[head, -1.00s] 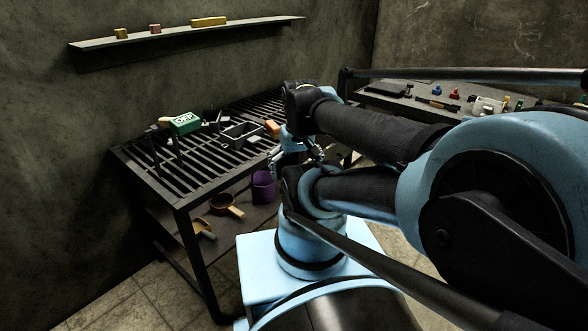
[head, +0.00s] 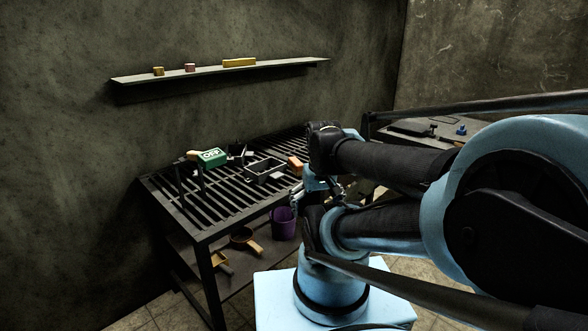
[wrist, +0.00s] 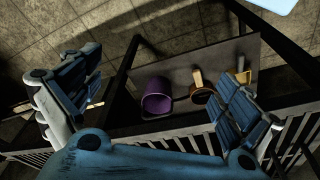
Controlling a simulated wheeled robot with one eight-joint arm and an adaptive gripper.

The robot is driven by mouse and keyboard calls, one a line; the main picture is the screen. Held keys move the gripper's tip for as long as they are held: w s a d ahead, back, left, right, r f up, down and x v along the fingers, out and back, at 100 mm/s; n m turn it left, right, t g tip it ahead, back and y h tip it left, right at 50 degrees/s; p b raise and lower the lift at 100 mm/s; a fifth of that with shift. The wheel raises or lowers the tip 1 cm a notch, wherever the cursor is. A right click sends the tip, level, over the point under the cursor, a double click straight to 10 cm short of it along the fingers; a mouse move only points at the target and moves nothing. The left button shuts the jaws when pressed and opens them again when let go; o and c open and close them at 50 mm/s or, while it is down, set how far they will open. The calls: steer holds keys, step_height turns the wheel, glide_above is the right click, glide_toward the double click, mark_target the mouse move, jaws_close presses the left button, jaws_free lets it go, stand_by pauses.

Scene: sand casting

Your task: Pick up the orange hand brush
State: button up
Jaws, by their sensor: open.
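An orange block-like item (head: 295,165) lies on the slatted bench (head: 215,200), at its right end beside a dark open box. It is partly hidden by my arm, and I cannot tell for sure that it is the orange hand brush. My gripper (wrist: 165,75) is open and empty, its two blue fingers spread wide in the wrist view. In the head view it hangs by the bench's right end, mostly hidden by my arm. The orange item cannot be made out in the wrist view.
A purple bucket (wrist: 157,98) and a brown pan (wrist: 203,92) with a tan handle stand on the bench's lower shelf. A green box (head: 208,158) and a dark open box (head: 264,169) sit on the slats. A wall shelf (head: 220,72) holds small blocks.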

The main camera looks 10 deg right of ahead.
steer(key=r, duration=0.2)
step_height(320, 180, up, 13)
steer(key=m+g, duration=0.2)
steer(key=m, duration=1.4)
glide_above(296, 160)
steer(key=shift+n, duration=0.3)
steer(key=f, duration=0.7)
steer(key=s+f, duration=0.1)
steer(key=f, duration=0.3)
steer(key=shift+a+f, duration=0.2)
steer(key=shift+a, duration=0.1)
steer(key=f, duration=0.4)
steer(key=shift+w+d, duration=0.25)
steer(key=shift+w, duration=0.05)
steer(key=shift+f, duration=0.65)
